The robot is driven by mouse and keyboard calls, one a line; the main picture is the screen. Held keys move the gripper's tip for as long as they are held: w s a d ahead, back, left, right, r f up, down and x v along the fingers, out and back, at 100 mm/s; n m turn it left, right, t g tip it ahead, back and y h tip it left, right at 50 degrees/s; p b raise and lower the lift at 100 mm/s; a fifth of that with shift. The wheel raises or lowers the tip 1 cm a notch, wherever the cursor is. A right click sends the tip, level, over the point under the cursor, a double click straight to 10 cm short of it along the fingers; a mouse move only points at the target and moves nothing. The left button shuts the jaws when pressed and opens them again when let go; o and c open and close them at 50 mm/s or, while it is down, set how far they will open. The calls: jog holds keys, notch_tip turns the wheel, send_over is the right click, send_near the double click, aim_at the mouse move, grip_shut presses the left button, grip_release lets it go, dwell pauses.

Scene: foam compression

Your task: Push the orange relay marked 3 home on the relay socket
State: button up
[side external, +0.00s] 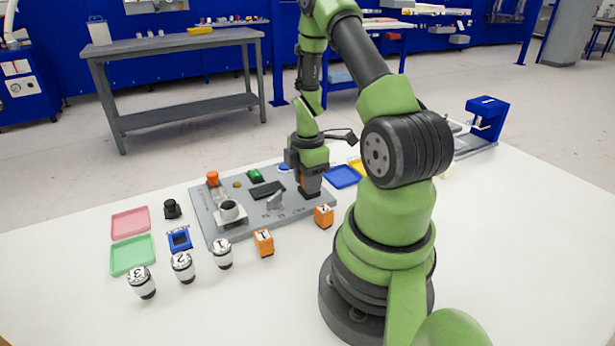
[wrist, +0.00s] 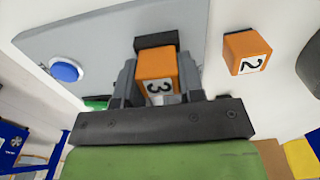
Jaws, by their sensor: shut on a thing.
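The orange relay marked 3 (wrist: 157,68) sits between the two fingers of my gripper (wrist: 154,84) in the wrist view. My gripper is shut on it. A dark block (wrist: 156,40), which looks like the relay socket, shows just beyond the relay's far edge on the grey panel (wrist: 90,50). The relay covers most of it, so I cannot tell how deep the relay sits. In the side view my gripper (side external: 309,191) points down at the right end of the panel (side external: 207,218); the fingers largely hide the relay and socket there.
An orange relay marked 2 (wrist: 247,52) stands on the white table beside the panel; another orange relay (side external: 264,242) stands further left. A blue button (wrist: 66,70) is near my gripper. Several white-and-black cylinders (side external: 182,268) and coloured trays (side external: 132,255) stand left.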

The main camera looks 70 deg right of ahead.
jog(key=o, duration=1)
notch_tip(320, 180, up, 8)
jog(key=shift+r, duration=0.25)
jog(key=shift+w+r, duration=0.1)
jog(key=shift+r, duration=0.7)
jog(key=w+a+r+m+t, duration=0.2)
jog(key=a+r+m+t, duration=0.5)
jog(key=a+r, duration=0.95)
jog(key=s+a+m+y, duration=0.2)
jog(key=s+a+m, duration=0.3)
jog(key=a, duration=0.3)
jog(key=shift+r+m, duration=0.45)
jog(key=shift+m, duration=0.05)
